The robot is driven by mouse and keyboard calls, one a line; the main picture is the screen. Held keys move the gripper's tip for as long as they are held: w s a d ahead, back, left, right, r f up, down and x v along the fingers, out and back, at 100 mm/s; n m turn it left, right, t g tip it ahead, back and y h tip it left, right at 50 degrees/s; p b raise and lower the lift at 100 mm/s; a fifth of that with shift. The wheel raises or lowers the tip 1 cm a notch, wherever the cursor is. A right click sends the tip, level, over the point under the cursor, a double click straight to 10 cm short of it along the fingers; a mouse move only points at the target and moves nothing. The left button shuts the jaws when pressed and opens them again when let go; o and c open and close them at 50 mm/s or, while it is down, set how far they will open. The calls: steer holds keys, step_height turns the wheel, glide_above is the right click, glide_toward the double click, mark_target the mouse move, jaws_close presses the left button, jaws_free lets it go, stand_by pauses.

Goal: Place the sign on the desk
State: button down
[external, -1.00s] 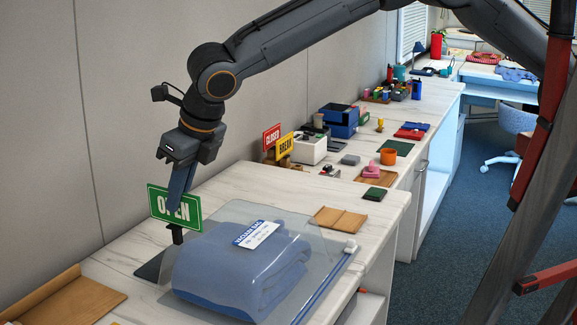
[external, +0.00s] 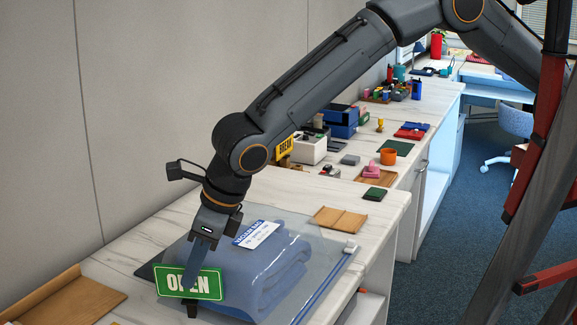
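The green sign (external: 211,286) with white "OPEN" lettering is at the lower left. My gripper (external: 191,299) points down and is shut on it, with one finger crossing the front of the sign and a dark tip showing below its lower edge. The sign is tilted slightly, in front of the left side of a clear bag (external: 318,262) with a folded blue cloth (external: 262,278) inside. I cannot tell whether the sign touches the bag or the desk. The light marble-patterned desk (external: 128,250) runs along the wall.
A wooden tray (external: 70,307) lies at the front left. A wooden piece (external: 340,219) lies behind the bag, with a dark green pad (external: 374,194) beyond it. A yellow "BREAK" sign (external: 285,147), partly behind my arm, stands near a white box (external: 309,148). Bare desk shows left of the bag.

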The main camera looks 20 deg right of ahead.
mark_target(190, 299)
steer(key=shift+f+b, duration=1)
steer(key=shift+f, duration=0.75)
steer(key=shift+f, duration=0.1)
steer(key=c, duration=2)
jaws_free()
